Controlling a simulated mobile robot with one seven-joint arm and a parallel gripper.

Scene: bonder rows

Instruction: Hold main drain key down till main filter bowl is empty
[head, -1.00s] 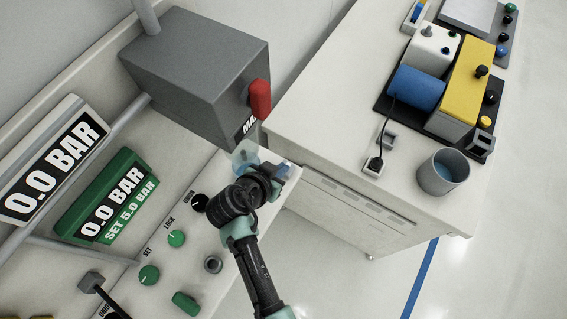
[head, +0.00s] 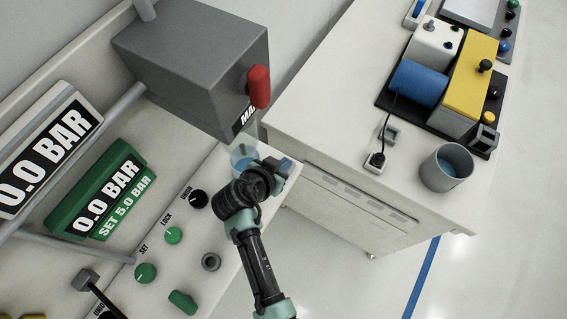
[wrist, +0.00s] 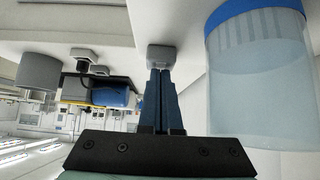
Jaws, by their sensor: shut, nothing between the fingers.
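The main filter bowl (head: 243,158) is a clear cylinder with bluish contents below the grey box, partly hidden by my arm in the head view. In the wrist view the bowl (wrist: 262,85) stands large at the right, with a blue ring at its picture-top end and a pale blue tint inside; I cannot tell the exact level. My gripper (wrist: 161,78) is shut and empty beside the bowl. Its fingertips overlap the edge of a small grey block (wrist: 163,56), likely the main drain key; contact or pressing cannot be told. The head view mostly hides the gripper.
The grey box (head: 190,65) carries a red handle (head: 259,87) just above my arm. Green and black knobs (head: 173,235) line the panel at left, near two 0.0 BAR displays (head: 105,200). A white cabinet (head: 320,115) stands across a gap at right, holding a grey cup (head: 446,168).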

